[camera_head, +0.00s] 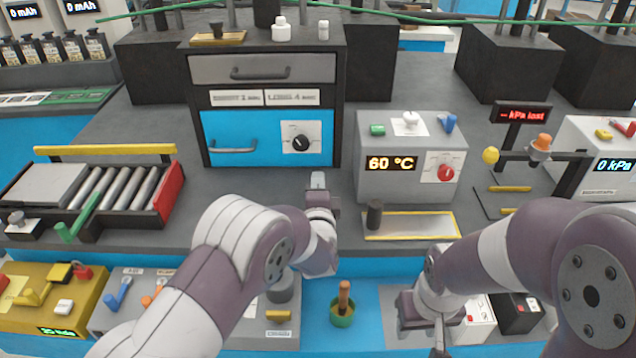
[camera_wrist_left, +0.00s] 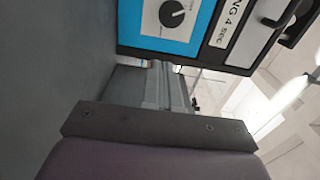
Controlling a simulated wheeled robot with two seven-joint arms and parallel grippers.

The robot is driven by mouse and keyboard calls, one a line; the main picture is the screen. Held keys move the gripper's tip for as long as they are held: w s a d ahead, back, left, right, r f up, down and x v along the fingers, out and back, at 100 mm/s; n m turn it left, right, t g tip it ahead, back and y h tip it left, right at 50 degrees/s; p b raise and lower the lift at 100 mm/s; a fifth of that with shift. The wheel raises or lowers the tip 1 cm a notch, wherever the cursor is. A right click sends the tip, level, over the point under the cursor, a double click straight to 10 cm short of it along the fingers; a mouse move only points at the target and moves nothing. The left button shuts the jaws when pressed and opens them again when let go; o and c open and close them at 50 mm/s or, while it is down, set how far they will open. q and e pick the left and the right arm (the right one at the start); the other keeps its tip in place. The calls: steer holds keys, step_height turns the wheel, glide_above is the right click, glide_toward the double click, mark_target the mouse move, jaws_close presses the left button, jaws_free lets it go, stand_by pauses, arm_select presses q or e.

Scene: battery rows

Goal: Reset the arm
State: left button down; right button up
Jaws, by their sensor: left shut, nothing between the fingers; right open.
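My left arm (camera_head: 235,250) reaches in from the bottom left over the front of the dark bench. Its gripper (camera_head: 318,182) is shut and empty, in front of the cabinet with the blue drawer. In the left wrist view the shut fingers (camera_wrist_left: 155,85) show with nothing between them. My right arm (camera_head: 520,250) comes in from the right and bends down. Its gripper (camera_head: 424,335) is open at the lower edge of the picture, near a white box (camera_head: 472,320); its fingertips are partly out of the frame.
The cabinet (camera_head: 265,110) stands behind the left gripper, and its dial (camera_wrist_left: 172,14) shows in the left wrist view. A grey 60 °C box (camera_head: 385,190) stands to the right, a roller conveyor (camera_head: 115,190) to the left. A green pot (camera_head: 342,318) stands between the arms.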

arm_select(q)
steer(key=shift+s, duration=0.2)
steer(key=s+a+r+n+g+h+p, duration=0.1)
steer(key=s+a+r+n+g+p, duration=0.3)
steer(key=s+a+n+g+p, duration=0.5)
steer(key=s+a+n+g, duration=0.3)
steer(key=s, duration=0.7)
steer(key=s+a+n+g+y+p, duration=0.1)
steer(key=s+a+n+g, duration=0.3)
steer(key=s+a, duration=0.5)
steer(key=s+r+n, duration=0.1)
steer(key=s+n, duration=0.1)
steer(key=s, duration=0.1)
steer(key=shift+s+g+y, duration=0.15)
steer(key=shift+g+y, duration=0.15)
